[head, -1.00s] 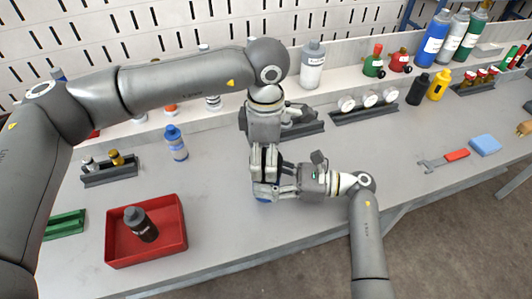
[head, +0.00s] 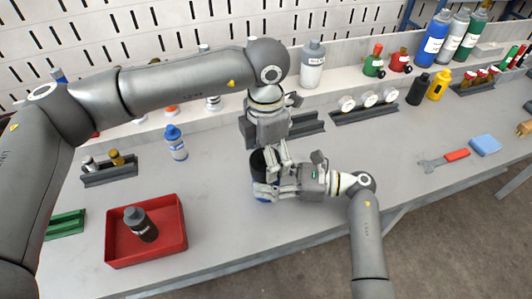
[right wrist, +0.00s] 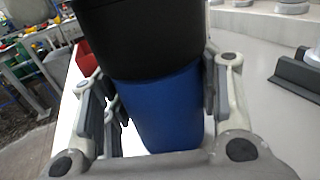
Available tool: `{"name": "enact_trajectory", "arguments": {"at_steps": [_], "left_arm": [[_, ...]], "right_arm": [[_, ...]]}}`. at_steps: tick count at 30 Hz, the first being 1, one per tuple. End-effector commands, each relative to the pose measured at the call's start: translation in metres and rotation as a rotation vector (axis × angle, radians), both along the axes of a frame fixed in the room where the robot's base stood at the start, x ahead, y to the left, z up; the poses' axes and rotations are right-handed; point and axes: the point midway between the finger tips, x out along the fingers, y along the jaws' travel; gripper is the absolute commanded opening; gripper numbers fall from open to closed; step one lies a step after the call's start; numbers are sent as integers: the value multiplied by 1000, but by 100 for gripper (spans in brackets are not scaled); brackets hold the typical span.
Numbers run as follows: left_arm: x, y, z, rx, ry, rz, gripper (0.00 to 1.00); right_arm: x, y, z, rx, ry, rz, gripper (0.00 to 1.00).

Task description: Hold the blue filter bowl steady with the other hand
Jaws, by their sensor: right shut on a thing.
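The blue filter bowl (right wrist: 162,110) stands upright between the fingers of my right gripper (right wrist: 155,88) in the right wrist view, with a black cylindrical part (right wrist: 140,40) directly above it. In the head view the bowl (head: 262,197) is mostly covered by my right gripper (head: 266,186), which comes from the right and is shut on it. The black part (head: 257,163) shows above. My left gripper (head: 272,148) points down just behind the black part. Its fingertips are hard to make out, so I cannot tell whether they touch it.
A red tray (head: 183,225) with a dark bottle (head: 139,222) is at the front left. A blue-and-white bottle (head: 176,143) stands left of the grippers. Dark racks (head: 308,125) are behind. A wrench (head: 432,165) lies at the right. The bench front right of the tray is clear.

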Motion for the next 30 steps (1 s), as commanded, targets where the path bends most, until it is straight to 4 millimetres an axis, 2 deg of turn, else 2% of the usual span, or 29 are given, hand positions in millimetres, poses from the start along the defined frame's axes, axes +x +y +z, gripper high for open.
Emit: {"name": "enact_trajectory", "arguments": {"at_steps": [15,30], "left_arm": [[0,0,-1,0,0,34,81],[0,0,-25,0,0,34,81]], "right_arm": [[0,0,0,-1,1,0,27],[0,0,0,-1,1,0,27]]}}
